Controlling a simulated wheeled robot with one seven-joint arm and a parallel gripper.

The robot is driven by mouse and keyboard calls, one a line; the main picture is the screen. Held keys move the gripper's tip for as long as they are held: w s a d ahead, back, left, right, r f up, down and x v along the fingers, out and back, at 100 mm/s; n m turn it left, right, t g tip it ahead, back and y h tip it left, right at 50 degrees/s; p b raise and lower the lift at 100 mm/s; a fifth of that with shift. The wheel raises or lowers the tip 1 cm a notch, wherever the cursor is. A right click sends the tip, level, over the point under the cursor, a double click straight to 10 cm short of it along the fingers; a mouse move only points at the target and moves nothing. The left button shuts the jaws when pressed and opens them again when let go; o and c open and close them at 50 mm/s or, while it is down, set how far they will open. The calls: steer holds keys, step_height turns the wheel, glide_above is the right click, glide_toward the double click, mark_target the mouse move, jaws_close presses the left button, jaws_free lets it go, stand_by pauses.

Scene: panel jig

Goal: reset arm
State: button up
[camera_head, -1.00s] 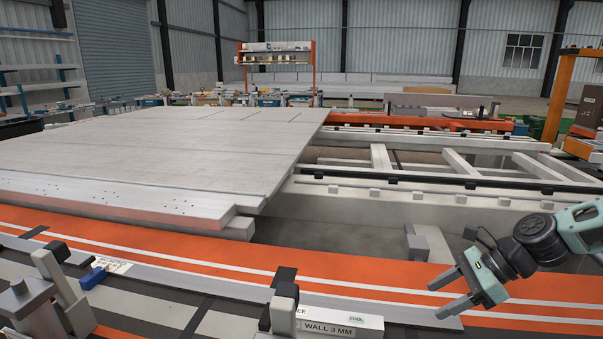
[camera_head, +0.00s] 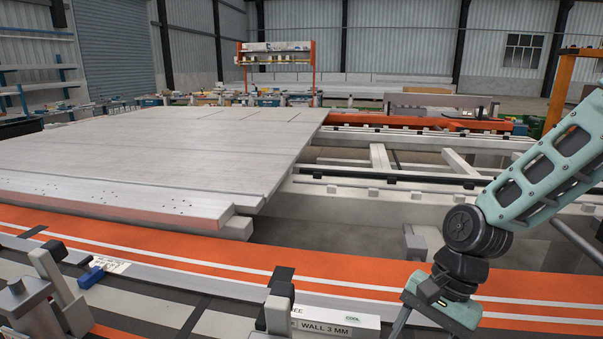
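My gripper (camera_head: 430,325) is at the lower right of the head view, pointing down towards the bottom edge of the picture. One finger shows at the left end of its pale green palm, set wide apart from the other side, and the gap between looks empty. The fingertips are cut off by the frame edge. My arm comes down from the right edge to the wrist, over the orange and white striped strip (camera_head: 345,272).
A large pale panel (camera_head: 150,150) lies on the jig at left and centre. Open frame rails (camera_head: 400,180) extend to its right. Clamps (camera_head: 280,310) and a box labelled "WALL 3 MM" (camera_head: 340,322) stand at the front, left of my gripper.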

steer(key=s+a+r+n+t+h, duration=0.1)
steer(key=s+a+r+n, duration=0.1)
steer(key=s+r+n, duration=0.2)
steer(key=s+a+r+n+t+h, duration=0.1)
steer(key=s+r+n, duration=0.4)
steer(key=s+n, duration=0.5)
steer(key=shift+s+a+n+h, duration=0.4)
steer(key=shift+a+n+h, duration=0.3)
steer(key=shift+a+n, duration=0.25)
